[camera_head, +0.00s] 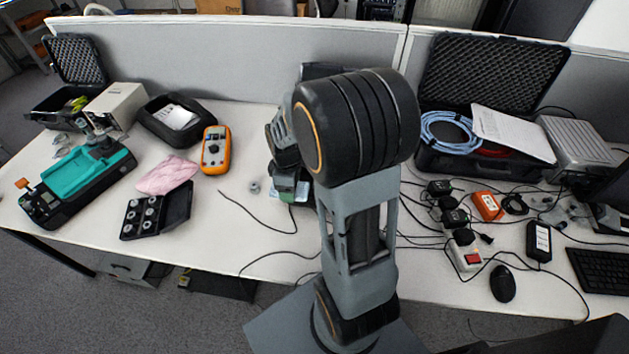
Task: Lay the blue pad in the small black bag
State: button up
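The small black bag (153,128) lies open on the left half of the table, near the grey partition, with a white paper-like item inside. A small light-blue patch (303,192) shows on the table beside my arm; it may be the blue pad, mostly hidden. My gripper (286,184) is low over the table at the centre, partly hidden behind my large black arm joint. It is right beside the blue patch, to the right of the bag. A greenish block shows at its lower end. I cannot tell whether the fingers are open or touching anything.
An orange multimeter (214,150) stands between gripper and bag. A pink cloth (167,175), a black case of weights (155,212) and a teal device (85,178) lie left. An open black case (480,85), cables and adapters crowd the right. The centre-left front is fairly clear.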

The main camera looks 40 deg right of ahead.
jog(key=w+d+f, duration=0.1)
jog(key=d+f, duration=0.1)
jog(key=d, duration=0.2)
jog(key=w+d+f, duration=0.1)
jog(key=d+f, duration=0.2)
jog(key=d, duration=0.1)
jog(key=w+d+f+p, duration=0.1)
jog(key=d+f, duration=0.2)
jog(key=d, duration=0.1)
jog(key=shift+w+d+f, duration=0.1)
jog(key=shift+d+f, duration=0.15)
jog(key=shift+d, duration=0.05)
jog(key=shift+d+f, duration=0.2)
jog(key=shift+f, duration=0.1)
jog(key=shift+w+d+f+p, duration=0.1)
jog(key=shift+d+f+p, duration=0.05)
jog(key=shift+f, duration=0.75)
jog(key=shift+d+f+p, duration=0.1)
jog(key=shift+f+p, duration=0.05)
jog(key=shift+f, duration=0.75)
jog(key=shift+f, duration=0.15)
jog(key=o, duration=0.9)
